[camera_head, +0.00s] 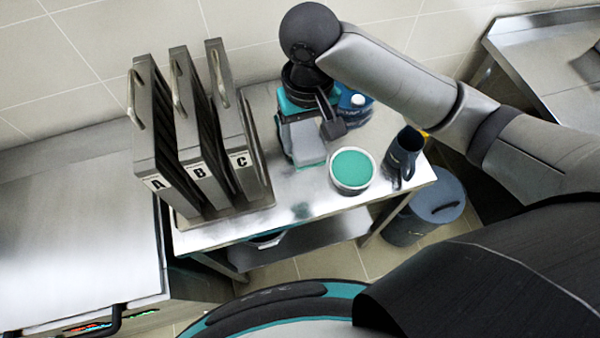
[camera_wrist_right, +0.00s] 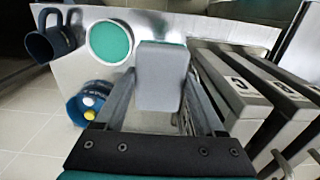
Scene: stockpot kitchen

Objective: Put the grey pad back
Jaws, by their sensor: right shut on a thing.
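The grey pad (camera_head: 308,143) is a small block with a rounded edge. It is over the steel table (camera_head: 300,210), between the upright panels and the round pot. My right gripper (camera_head: 310,126) reaches down from above and is shut on the pad. In the right wrist view the pad (camera_wrist_right: 161,78) sits between the two fingers of the gripper (camera_wrist_right: 160,95). I cannot tell whether the pad touches the table. Some teal shows beside the pad's far edge. My left gripper is not in view.
Upright panels marked A, B (camera_head: 198,170) and C stand left of the pad. A round pot with a teal top (camera_head: 352,170) stands close right. A blue container (camera_head: 357,105) is behind, a dark jug (camera_head: 403,155) at the right edge. A lidded bin (camera_head: 425,212) is below.

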